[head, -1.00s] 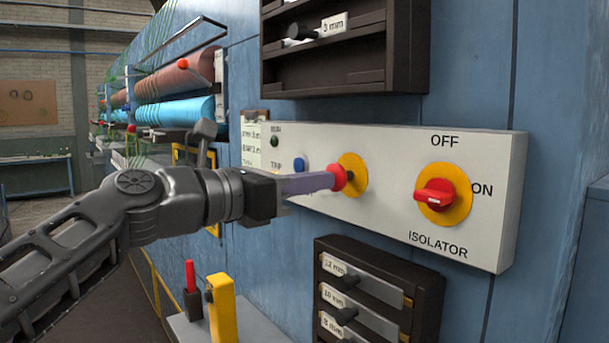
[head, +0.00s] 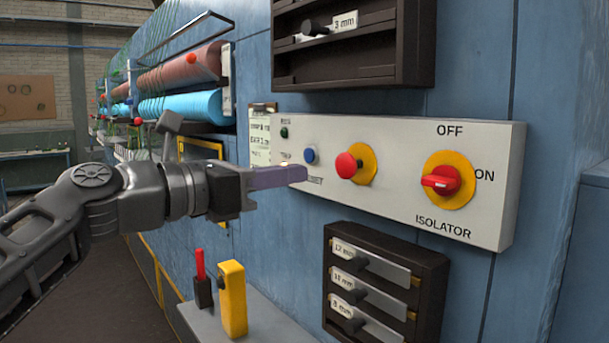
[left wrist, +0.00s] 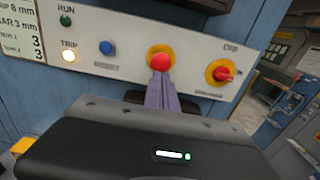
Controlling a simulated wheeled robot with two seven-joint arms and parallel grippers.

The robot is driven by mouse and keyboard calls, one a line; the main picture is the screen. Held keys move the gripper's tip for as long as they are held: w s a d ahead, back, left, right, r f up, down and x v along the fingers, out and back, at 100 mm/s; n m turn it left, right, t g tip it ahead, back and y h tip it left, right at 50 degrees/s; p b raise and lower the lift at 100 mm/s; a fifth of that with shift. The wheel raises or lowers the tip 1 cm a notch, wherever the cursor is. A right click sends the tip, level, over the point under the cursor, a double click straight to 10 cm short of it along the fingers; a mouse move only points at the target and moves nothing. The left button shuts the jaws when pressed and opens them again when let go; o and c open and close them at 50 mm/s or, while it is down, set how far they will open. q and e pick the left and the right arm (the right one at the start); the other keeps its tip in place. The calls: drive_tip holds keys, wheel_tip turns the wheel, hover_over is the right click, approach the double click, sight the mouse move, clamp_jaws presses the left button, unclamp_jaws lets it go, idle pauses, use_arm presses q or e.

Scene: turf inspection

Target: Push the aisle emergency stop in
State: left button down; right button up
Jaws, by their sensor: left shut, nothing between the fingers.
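The emergency stop is a red mushroom button (head: 347,165) on a yellow disc, on the pale control panel (head: 400,140). My left gripper (head: 304,174) is shut and empty. In the head view its tips are left of the red button, with a gap between them. In the left wrist view the shut fingers (left wrist: 162,93) point at the red button (left wrist: 161,62) and overlap its lower edge. My right gripper is not in view.
A blue button (head: 310,155) is left of the stop. A red isolator knob (head: 441,181) on a yellow disc is to its right. A dark rack (head: 385,284) hangs below the panel, another (head: 350,72) above. A yellow block (head: 232,298) stands on a ledge below the gripper.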

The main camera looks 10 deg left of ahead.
use_arm(q)
drive_tip(key=b+v, duration=0.1)
drive_tip(key=v, duration=0.5)
drive_tip(key=shift+s+a, duration=0.15)
drive_tip(key=shift+s, duration=0.1)
